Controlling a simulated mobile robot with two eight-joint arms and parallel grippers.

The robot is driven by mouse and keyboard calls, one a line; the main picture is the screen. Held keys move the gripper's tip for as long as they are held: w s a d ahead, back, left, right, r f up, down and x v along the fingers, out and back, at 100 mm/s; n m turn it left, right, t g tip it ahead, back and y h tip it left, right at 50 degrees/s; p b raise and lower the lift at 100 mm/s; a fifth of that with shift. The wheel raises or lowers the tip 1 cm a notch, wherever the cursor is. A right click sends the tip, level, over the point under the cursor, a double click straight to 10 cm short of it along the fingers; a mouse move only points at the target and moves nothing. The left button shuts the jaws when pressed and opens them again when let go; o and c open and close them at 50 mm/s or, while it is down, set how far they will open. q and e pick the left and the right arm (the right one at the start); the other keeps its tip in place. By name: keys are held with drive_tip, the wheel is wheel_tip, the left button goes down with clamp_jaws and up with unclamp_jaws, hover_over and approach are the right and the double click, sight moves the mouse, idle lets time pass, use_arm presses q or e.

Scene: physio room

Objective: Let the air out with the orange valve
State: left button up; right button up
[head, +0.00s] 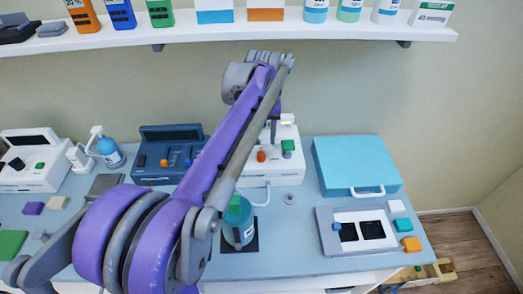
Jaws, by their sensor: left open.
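A white device (289,166) stands at the back middle of the table, with a small orange knob (261,156) and a green knob (288,146) on it. The orange knob looks like the valve. A dark blue device (150,173) to its left also carries a small orange part (164,163). My left arm reaches over the table, and my left gripper (274,138) hangs down at the white device, just right of its orange knob and apart from it. The gripper is open, mostly hidden behind my arm, and seems empty. My right gripper is out of view.
A green-topped bottle (238,222) stands in front of the white device, close to my arm. A teal case (357,165) and a grey tray (373,216) lie at the right. A white shelf (230,32) with bottles and boxes runs above the table.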

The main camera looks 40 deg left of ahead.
sight(261, 151)
use_arm(q)
drive_tip(key=shift+w+a+n, duration=0.3)
drive_tip(key=shift+w+a, duration=0.15)
drive_tip(key=shift+a, duration=0.4)
wheel_tip(261, 151, down, 7)
drive_tip(key=shift+f, duration=0.2)
clamp_jaws()
